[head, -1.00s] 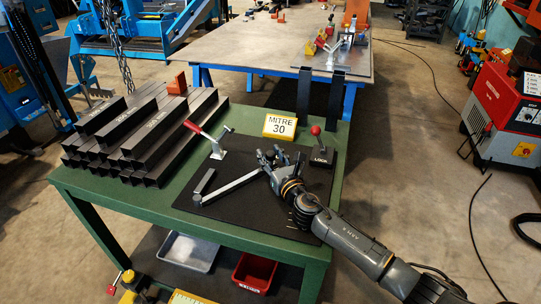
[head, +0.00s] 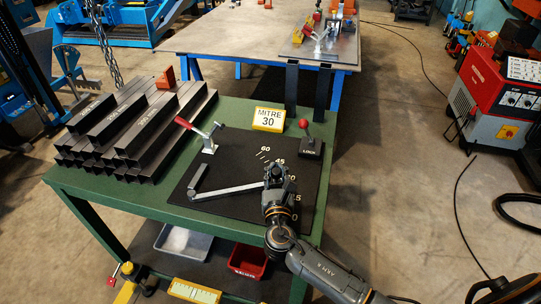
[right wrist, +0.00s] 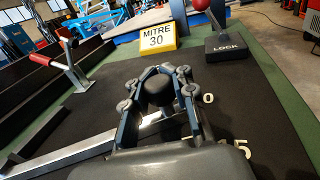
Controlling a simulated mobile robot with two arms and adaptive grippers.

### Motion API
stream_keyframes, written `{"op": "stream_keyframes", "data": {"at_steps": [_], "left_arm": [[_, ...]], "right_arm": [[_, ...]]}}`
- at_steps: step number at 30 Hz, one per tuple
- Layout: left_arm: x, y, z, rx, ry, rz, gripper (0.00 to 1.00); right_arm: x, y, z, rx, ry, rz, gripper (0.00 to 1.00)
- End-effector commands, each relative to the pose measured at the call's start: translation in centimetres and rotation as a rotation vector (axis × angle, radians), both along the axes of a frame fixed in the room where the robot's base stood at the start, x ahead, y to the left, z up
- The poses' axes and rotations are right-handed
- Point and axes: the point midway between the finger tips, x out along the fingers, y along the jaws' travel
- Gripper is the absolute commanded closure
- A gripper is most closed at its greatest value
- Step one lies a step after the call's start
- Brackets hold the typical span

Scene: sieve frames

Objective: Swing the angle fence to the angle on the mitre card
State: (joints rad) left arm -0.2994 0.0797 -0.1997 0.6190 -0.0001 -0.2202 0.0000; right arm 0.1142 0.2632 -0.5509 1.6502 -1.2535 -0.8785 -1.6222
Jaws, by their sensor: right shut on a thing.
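My right gripper (head: 276,172) is shut on the dark round knob (right wrist: 160,87) at the fence's free end. The fence (right wrist: 70,154) runs under the gripper in the right wrist view. The mitre card (head: 268,119) is yellow and white and reads MITRE 30; it also shows in the right wrist view (right wrist: 157,38). The gripper partly hides the scale between 45 and 15, and the fence tip lies near there. My left gripper is not in view.
The LOCK block (head: 310,147) with a red-knobbed lever stands at the board's back right corner. A red-handled clamp (head: 208,143) stands at the back left. Stacked dark tubes (head: 140,130) fill the green table's left side. The board's front area is bare.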

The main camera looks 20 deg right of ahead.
Motion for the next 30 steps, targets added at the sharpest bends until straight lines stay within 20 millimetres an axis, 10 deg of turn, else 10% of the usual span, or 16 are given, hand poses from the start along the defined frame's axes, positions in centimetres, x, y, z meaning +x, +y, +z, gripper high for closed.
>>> {"op": "stream_keyframes", "data": {"at_steps": [9, 10, 14, 30], "left_arm": [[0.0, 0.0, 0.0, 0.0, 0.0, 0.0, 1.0], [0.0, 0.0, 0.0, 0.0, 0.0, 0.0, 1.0], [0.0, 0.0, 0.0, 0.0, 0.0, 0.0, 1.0], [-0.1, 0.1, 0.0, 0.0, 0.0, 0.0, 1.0]], "right_arm": [[-0.2, 0.3, 0.0, 0.001, -0.003, -0.004, 1.0], [-0.2, 0.3, 0.0, 0.001, -0.003, -0.004, 0.76], [-0.2, 0.2, 0.0, 0.001, -0.003, -0.005, 0.5], [-2.8, 1.0, -0.1, 0.002, 0.0, -0.005, 0.5]]}}
